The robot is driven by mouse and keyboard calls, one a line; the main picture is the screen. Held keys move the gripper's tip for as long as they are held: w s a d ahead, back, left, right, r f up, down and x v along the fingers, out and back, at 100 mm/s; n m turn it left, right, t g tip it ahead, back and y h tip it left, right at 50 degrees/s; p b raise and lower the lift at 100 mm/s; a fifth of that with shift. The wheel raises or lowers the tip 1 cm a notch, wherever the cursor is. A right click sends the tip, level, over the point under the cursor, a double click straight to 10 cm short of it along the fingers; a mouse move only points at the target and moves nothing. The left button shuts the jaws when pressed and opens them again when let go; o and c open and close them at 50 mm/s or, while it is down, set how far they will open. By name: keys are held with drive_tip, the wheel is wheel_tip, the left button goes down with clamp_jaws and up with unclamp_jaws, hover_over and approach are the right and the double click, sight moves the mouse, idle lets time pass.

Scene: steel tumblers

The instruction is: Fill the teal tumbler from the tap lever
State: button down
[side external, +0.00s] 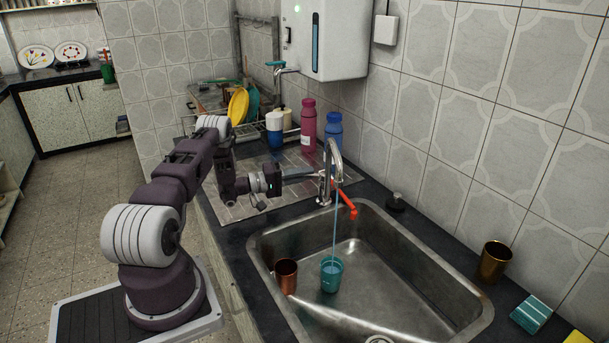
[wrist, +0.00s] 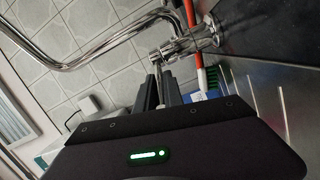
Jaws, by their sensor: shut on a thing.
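The teal tumbler (side external: 331,277) stands upright in the sink, under the spout of the chrome tap (side external: 335,160). A thin blue-tinted stream of water (side external: 335,225) runs from the spout into it. The water level inside is too small to tell. My gripper (side external: 316,175) is beside the tap body, on its left. In the wrist view my gripper (wrist: 160,92) is shut on the slim chrome tap lever (wrist: 157,58), which joins the tap body (wrist: 185,45).
A copper tumbler (side external: 286,277) stands in the steel sink (side external: 400,260), left of the teal one. A brass tumbler (side external: 494,261) and a teal-and-white sponge (side external: 531,314) are on the right counter. Pink (side external: 308,126) and blue (side external: 332,130) bottles stand behind the tap.

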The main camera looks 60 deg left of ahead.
idle(0.4)
drive_tip(key=shift+s+d+n+y, duration=0.25)
drive_tip(key=shift+n+y, duration=0.4)
drive_tip(key=shift+y, duration=0.4)
drive_tip(key=shift+s+d+n+y, duration=0.1)
drive_tip(key=shift+d+n+y, duration=0.2)
drive_tip(key=shift+n+y, duration=0.55)
drive_tip(key=c, duration=1.5)
unclamp_jaws()
drive_tip(key=shift+o, duration=0.2)
